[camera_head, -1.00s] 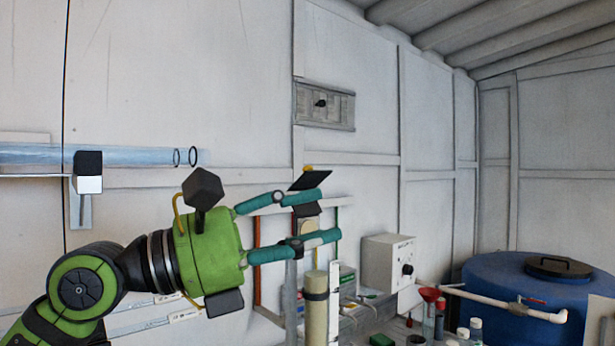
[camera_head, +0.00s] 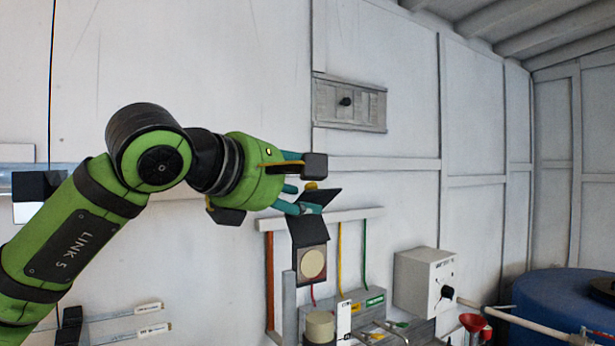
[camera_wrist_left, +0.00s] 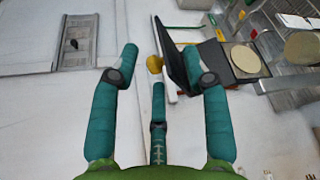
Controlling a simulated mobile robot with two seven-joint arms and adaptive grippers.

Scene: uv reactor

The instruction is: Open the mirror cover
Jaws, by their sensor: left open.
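The mirror cover (camera_head: 321,196) is a thin dark flap, tilted up above a dark plate that carries a round cream mirror disc (camera_head: 312,263). A yellow knob (camera_head: 311,186) sits at the flap's upper side. My left gripper (camera_head: 300,182) has teal fingers and reaches the flap from the left, its fingers spread. In the left wrist view the yellow knob (camera_wrist_left: 155,64) lies between the fingertips, and the dark flap (camera_wrist_left: 178,62) stands close beside the right finger. I cannot tell whether any finger touches it. My right gripper is not in view.
A small grey wall panel with a black knob (camera_head: 347,101) is above the flap. Coloured tubes (camera_head: 340,255) hang below a pale rail. A white control box (camera_head: 424,283) and a blue tank (camera_head: 565,305) stand to the right.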

